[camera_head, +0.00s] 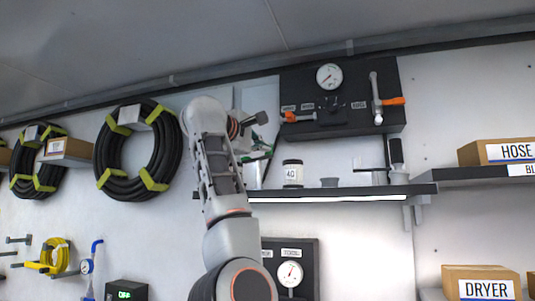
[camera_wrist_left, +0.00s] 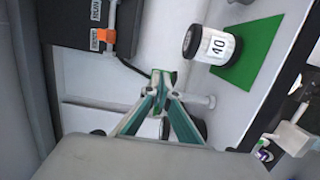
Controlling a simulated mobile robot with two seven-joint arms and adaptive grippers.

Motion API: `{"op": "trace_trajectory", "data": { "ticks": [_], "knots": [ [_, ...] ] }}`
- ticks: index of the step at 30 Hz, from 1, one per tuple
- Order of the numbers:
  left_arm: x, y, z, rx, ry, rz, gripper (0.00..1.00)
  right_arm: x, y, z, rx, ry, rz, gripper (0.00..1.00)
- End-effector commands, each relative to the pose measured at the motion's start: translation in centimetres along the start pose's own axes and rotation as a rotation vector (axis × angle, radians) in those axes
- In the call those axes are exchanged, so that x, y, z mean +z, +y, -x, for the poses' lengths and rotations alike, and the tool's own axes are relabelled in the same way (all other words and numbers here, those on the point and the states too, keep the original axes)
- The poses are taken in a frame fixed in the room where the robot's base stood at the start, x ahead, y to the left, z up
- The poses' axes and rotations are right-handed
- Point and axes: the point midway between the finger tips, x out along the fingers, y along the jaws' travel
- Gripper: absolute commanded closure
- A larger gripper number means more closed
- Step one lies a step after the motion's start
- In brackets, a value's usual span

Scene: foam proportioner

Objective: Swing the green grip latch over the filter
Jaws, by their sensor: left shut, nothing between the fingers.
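My left gripper (camera_head: 262,154) is at the left end of the lit shelf, partly hidden behind my own wrist. In the left wrist view its two teal-edged fingers (camera_wrist_left: 160,78) come together at the tips, shut, with nothing held between them. A small green part shows at the fingertips, but I cannot tell whether it is the latch grip or the finger pads. A pale rod with a round end (camera_wrist_left: 205,101) shows just beside the fingers; whether it belongs to the filter is unclear. I cannot make out the filter for certain. My right gripper is in neither view.
A white jar with a black lid (camera_head: 293,173) stands on the shelf (camera_head: 340,193); in the wrist view it is by a green mat (camera_wrist_left: 255,55). A dark gauge panel (camera_head: 343,100) with orange-handled valves hangs above. Hose coils (camera_head: 139,150) hang left.

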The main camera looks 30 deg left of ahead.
Motion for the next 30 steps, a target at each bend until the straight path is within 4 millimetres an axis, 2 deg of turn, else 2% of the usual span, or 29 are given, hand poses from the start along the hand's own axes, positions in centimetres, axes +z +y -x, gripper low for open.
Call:
{"op": "trace_trajectory", "data": {
  "ticks": [30],
  "knots": [
    [0.66,0.04,-0.39,0.000,-0.001,0.000,1.00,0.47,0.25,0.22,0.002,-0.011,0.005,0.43]
  ]
}}
